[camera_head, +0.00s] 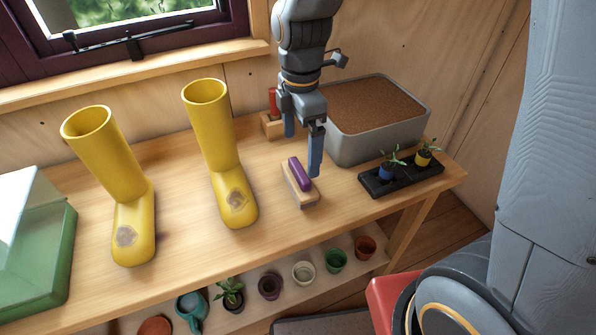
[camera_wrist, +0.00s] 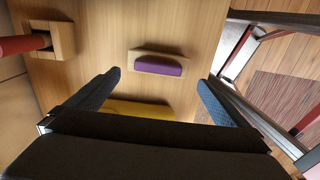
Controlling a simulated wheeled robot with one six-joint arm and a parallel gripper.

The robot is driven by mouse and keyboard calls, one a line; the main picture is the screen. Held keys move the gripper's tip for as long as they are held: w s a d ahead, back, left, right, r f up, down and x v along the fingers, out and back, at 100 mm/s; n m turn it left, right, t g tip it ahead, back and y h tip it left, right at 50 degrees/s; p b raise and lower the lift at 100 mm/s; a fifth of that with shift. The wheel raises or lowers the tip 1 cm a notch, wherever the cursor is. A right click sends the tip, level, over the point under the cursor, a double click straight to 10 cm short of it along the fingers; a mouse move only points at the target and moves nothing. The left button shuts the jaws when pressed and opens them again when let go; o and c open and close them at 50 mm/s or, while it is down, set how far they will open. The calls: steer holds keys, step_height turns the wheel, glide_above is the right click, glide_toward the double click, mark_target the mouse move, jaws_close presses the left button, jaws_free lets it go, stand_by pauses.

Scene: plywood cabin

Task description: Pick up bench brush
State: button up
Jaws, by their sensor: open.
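The bench brush (camera_head: 300,187) lies on the wooden bench top, with a purple upper part and a pale wooden body. It also shows in the wrist view (camera_wrist: 158,65), ahead of the fingertips and roughly between their lines. My gripper (camera_head: 303,150) is open and empty, with two blue fingers pointing down. In the head view its right fingertip appears close to the brush's upper right side; I cannot tell whether it touches. In the wrist view the fingers (camera_wrist: 158,80) are spread wider than the brush. The brush is mostly unhidden.
Two yellow boots (camera_head: 216,150) stand left of the brush. A grey soil tub (camera_head: 370,145) and a black seedling tray (camera_head: 402,182) are at right. A red-handled item in a wooden block (camera_head: 271,125) is behind. Several pots (camera_head: 304,273) sit on the lower shelf.

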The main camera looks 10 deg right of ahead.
mark_target(299, 169)
steer(key=shift+f, duration=0.9)
steer(key=shift+w+a+f+p, duration=0.1)
steer(key=shift+f+p, duration=0.5)
steer(key=shift+f, duration=0.8)
steer(key=shift+a+f+p, duration=0.1)
steer(key=shift+f+p, duration=0.45)
steer(key=shift+f, duration=0.8)
steer(key=shift+c, duration=0.4)
steer(key=c, duration=1.4)
